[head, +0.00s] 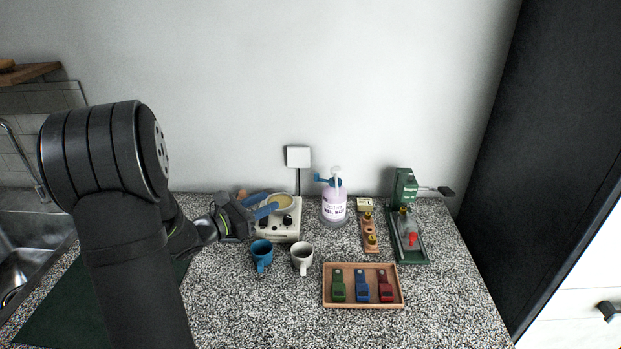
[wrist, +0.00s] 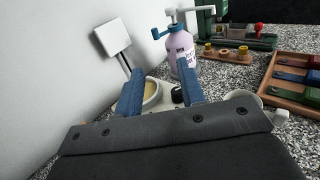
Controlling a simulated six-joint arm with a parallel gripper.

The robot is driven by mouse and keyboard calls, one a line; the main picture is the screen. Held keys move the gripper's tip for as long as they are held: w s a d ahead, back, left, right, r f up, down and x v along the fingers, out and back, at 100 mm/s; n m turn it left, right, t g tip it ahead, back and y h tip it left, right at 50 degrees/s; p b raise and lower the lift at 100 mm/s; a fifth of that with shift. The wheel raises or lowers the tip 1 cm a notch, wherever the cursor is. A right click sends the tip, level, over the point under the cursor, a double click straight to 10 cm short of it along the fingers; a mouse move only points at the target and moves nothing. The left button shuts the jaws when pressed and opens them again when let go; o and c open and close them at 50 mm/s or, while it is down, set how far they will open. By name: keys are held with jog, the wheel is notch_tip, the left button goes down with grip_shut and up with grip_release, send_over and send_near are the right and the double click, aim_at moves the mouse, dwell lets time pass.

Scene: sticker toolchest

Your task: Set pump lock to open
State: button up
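The pump bottle (head: 334,208) stands upright at the back of the counter, near the wall. It is pale lilac with a "hand wash" label and a white pump head (head: 336,171). A blue collar with a side lever, likely the pump lock (head: 322,179), sits at its neck and points left. In the wrist view the blue lever (wrist: 158,33) shows left of the bottle (wrist: 183,48). Whether the lock is open or shut I cannot tell. My gripper (head: 270,204) is left of the bottle, over the cream appliance. Its blue fingers (wrist: 160,88) are apart, with nothing held between them.
A cream appliance (head: 290,234) carrying a pan (head: 281,202) stands below my gripper. A blue mug (head: 261,252) and a white mug (head: 302,256) are in front. A wooden tray (head: 362,305), a wooden strip (head: 370,229) and a green press (head: 406,187) lie to the right.

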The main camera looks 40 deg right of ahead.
send_near(315, 176)
jog(key=shift+n+t, duration=0.3)
jog(key=shift+n, duration=0.1)
jog(key=d, duration=0.8)
jog(key=shift+d, duration=0.2)
jog(key=shift+s, duration=0.1)
grip_shut()
